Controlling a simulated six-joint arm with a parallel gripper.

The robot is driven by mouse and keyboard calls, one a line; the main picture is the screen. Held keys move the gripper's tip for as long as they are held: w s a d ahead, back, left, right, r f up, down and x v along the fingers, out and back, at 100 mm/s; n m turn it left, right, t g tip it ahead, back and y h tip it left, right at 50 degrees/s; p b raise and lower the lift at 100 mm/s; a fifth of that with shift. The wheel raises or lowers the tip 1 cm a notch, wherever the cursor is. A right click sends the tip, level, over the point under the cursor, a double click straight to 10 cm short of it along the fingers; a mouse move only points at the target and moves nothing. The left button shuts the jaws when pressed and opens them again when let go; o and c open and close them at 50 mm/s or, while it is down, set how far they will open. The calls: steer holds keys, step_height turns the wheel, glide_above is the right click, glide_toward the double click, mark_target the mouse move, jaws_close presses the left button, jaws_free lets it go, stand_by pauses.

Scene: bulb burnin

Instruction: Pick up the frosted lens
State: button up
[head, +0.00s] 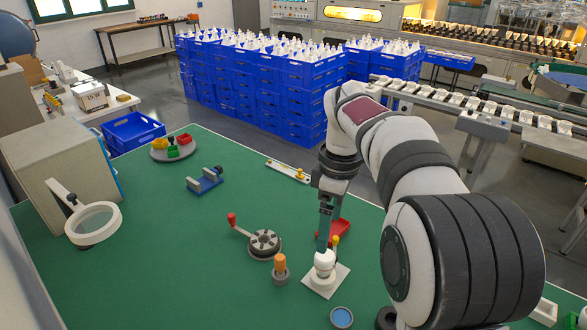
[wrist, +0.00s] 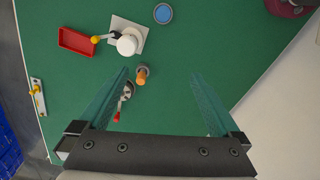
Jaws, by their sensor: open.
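I cannot tell for sure which thing is the frosted lens. A white rounded piece (head: 324,261) stands on a square white plate (head: 318,284) beside a yellow-knobbed lever; the white piece also shows in the wrist view (wrist: 127,44). A round blue-faced disc (head: 341,317) lies near the front of the green table, and it also shows in the wrist view (wrist: 163,13). My gripper (head: 323,243) points down above the table. In the wrist view its two teal fingers (wrist: 160,76) are wide apart with nothing between them; the white piece and disc lie beyond the tips.
An orange-topped peg (head: 280,265) in a grey base and a red-handled crank wheel (head: 264,244) stand left of the plate. A red tray (head: 341,227) is behind. A ring magnifier (head: 95,224) overhangs the left.

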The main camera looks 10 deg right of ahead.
steer(key=w+d+f+n, duration=0.2)
steer(key=w+f+n, duration=0.2)
steer(key=w+n, duration=0.25)
steer(key=shift+m, duration=0.45)
steer(key=f, duration=1)
steer(key=w+f, duration=0.1)
steer(key=f, duration=0.3)
steer(key=shift+w+f, duration=0.1)
steer(key=shift+f, duration=0.3)
steer(key=c, duration=1.4)
step_height(320, 180, up, 4)
steer(key=shift+r, duration=0.25)
steer(key=shift+s+d+r, duration=1.15)
steer(key=shift+d+r, duration=0.4)
steer(key=shift+r, duration=0.3)
steer(key=shift+s+d+r, duration=1.1)
steer(key=shift+d+r, duration=0.5)
steer(key=shift+r, duration=0.3)
steer(key=shift+s+d+r, duration=1.15)
steer(key=shift+d+r, duration=0.4)
steer(key=shift+r, duration=0.3)
